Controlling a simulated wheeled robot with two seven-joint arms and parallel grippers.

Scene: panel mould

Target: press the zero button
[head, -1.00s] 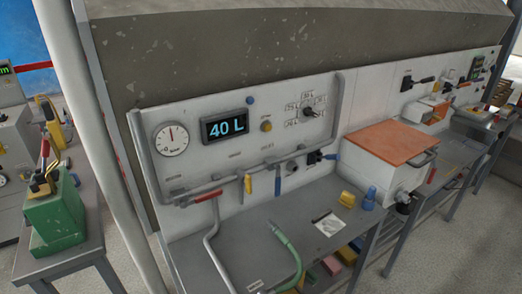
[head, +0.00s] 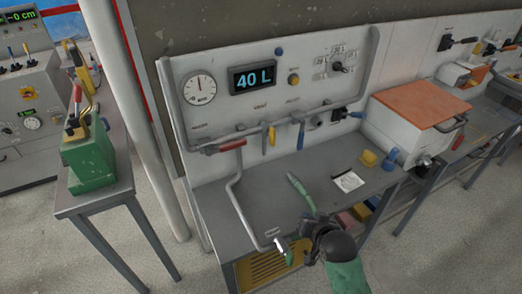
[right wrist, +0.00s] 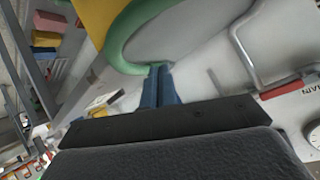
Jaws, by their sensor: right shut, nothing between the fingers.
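The wall panel (head: 225,110) carries a lit display (head: 253,77) reading 40 L. A round blue button (head: 279,51) sits above it, and a round yellow button (head: 294,79) is to its right. The small labels are too blurred to tell which button is the zero one. My right gripper (head: 308,224) is low over the front of the bench, well below and apart from the panel buttons. Its blue fingers show shut and empty in the right wrist view (right wrist: 159,86), with a green hose beyond them. My left gripper is not in view.
A grey rail (head: 270,128) with hanging tools fronts the panel. An orange-lidded box (head: 425,98) is at the right.

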